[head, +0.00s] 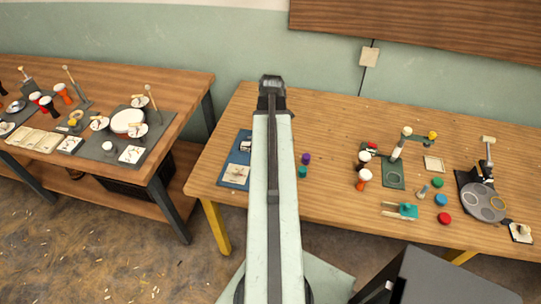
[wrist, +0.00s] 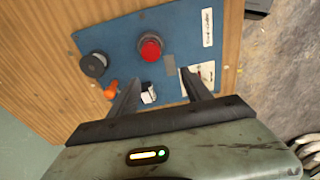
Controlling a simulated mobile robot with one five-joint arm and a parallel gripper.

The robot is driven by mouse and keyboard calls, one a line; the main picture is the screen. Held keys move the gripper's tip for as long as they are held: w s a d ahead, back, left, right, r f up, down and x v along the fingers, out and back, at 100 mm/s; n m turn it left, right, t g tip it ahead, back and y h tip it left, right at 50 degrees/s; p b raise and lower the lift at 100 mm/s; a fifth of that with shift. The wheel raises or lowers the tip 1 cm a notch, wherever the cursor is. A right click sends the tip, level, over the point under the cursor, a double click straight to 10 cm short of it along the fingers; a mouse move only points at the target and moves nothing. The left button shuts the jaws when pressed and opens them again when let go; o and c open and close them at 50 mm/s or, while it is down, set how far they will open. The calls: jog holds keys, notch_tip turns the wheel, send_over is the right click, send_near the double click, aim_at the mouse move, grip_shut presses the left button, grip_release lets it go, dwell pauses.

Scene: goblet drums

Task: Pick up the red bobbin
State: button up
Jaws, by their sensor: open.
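In the wrist view, a round red piece (wrist: 150,47), seen from above and apparently the red bobbin, stands on a blue mat (wrist: 118,40). A dark rim shows around its base. My gripper (wrist: 160,82) is open and empty, with its two fingers spread over the mat. The red piece lies beyond the fingertips, between their lines and apart from both. In the head view, my arm hides most of the blue mat (head: 228,183), and this red piece does not show there. The end of my arm, with my gripper (head: 272,84), is seen from behind.
Purple (head: 305,158) and teal (head: 303,171) pieces stand right of my arm. Drums (head: 364,178) stand farther right.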

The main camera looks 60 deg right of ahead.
jog(key=shift+s+d, duration=0.95)
jog(key=shift+s, duration=0.2)
jog(key=f+b, duration=0.8)
jog(key=shift+w+a+f, duration=0.1)
jog(key=shift+w, duration=0.25)
jog(key=shift+r, duration=0.2)
grip_shut()
notch_tip(320, 180, up, 10)
jog(key=p, duration=1)
